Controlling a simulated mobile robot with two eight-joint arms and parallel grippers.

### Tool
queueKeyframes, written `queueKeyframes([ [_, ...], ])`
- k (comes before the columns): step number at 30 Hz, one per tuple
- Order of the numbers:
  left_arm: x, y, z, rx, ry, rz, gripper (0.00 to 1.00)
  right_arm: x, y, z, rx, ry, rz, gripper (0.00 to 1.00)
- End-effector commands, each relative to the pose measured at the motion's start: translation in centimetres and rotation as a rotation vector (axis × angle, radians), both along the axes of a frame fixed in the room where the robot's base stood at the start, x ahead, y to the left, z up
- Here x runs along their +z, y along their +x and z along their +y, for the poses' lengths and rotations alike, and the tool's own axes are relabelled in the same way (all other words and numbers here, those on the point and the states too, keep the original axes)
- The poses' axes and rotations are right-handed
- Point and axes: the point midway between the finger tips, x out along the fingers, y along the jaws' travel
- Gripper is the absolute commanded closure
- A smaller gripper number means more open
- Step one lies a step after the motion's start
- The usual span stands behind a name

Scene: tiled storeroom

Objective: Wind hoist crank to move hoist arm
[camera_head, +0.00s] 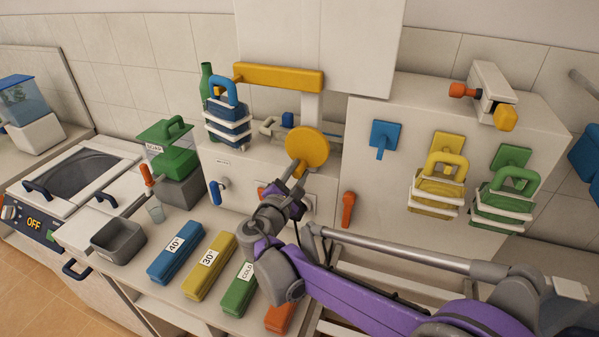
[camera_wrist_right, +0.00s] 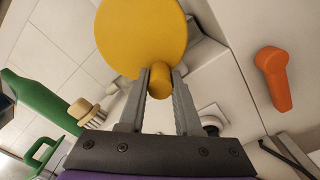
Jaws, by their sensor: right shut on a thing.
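The hoist crank is a round yellow disc (camera_head: 309,146) with a short peg handle, on the front of the white cabinet near the middle of the head view. In the right wrist view the disc (camera_wrist_right: 143,34) fills the top, and its yellow peg (camera_wrist_right: 160,82) sits between the jaws. My right gripper (camera_head: 296,177) is shut on this peg; it also shows in the wrist view (camera_wrist_right: 160,86). A yellow horizontal bar (camera_head: 278,77), which looks like the hoist arm, is above the crank on a white post. A blue-handled caddy (camera_head: 228,112) is at its left end. My left gripper is not in view.
Blue (camera_head: 177,252), yellow (camera_head: 210,265) and green (camera_head: 239,289) labelled blocks lie on the counter below. An orange lever (camera_head: 347,208) is right of the crank. Yellow (camera_head: 437,192) and green (camera_head: 503,205) caddies hang on the right panel. A grey bin (camera_head: 118,240) stands at left.

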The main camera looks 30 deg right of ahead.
Motion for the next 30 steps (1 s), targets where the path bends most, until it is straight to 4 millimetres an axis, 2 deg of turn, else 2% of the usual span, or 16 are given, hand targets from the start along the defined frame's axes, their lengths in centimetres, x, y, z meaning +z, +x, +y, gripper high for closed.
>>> queueKeyframes([
  [9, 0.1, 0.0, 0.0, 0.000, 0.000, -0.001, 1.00, 0.3, 0.2, 0.1, 0.002, -0.007, -0.001, 1.00],
  [10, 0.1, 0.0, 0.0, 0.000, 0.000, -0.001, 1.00, 0.3, 0.2, 0.1, 0.002, -0.007, -0.001, 0.64],
  [14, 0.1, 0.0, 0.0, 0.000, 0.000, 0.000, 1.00, 0.3, 0.1, 0.0, 0.002, -0.005, 0.000, 0.41],
  [15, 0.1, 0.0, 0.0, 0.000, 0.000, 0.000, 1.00, 0.2, 0.1, 0.0, 0.002, -0.005, 0.000, 0.38],
  [24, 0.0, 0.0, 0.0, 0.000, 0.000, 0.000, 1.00, 0.1, -0.1, 0.2, 0.001, -0.003, 0.000, 0.38],
  [30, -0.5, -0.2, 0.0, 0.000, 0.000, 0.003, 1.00, 0.0, -1.7, 2.3, 0.004, -0.002, 0.001, 0.38],
])
